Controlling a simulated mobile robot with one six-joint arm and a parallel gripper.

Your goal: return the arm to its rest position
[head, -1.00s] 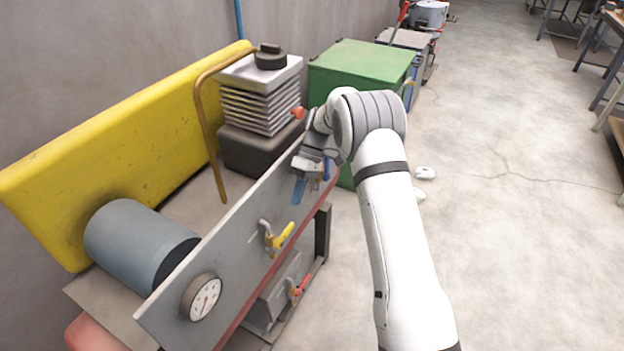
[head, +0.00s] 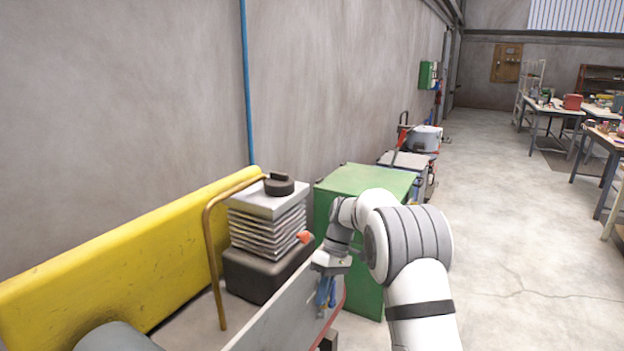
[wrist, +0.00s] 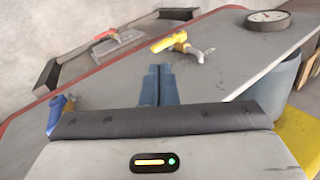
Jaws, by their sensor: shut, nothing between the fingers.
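My gripper (head: 321,296) hangs at the end of my white arm in the head view, close to the upper right end of the grey panel (head: 283,314). In the wrist view its two blue fingers (wrist: 158,86) lie side by side with nothing between them. The panel also shows in the wrist view (wrist: 215,75), beyond the fingers. A blue-handled valve (wrist: 57,108) is left of the fingers there, and a yellow-handled valve (wrist: 172,42) is above and beyond them. I cannot tell how far the fingertips are from the panel.
A green cabinet (head: 365,181) stands behind my wrist. A yellow machine body (head: 130,255), a bent brown pipe (head: 214,265) and a weighted plate stack (head: 268,220) are to the left. A dial gauge (wrist: 268,18) is on the panel. Open floor (head: 505,250) lies to the right.

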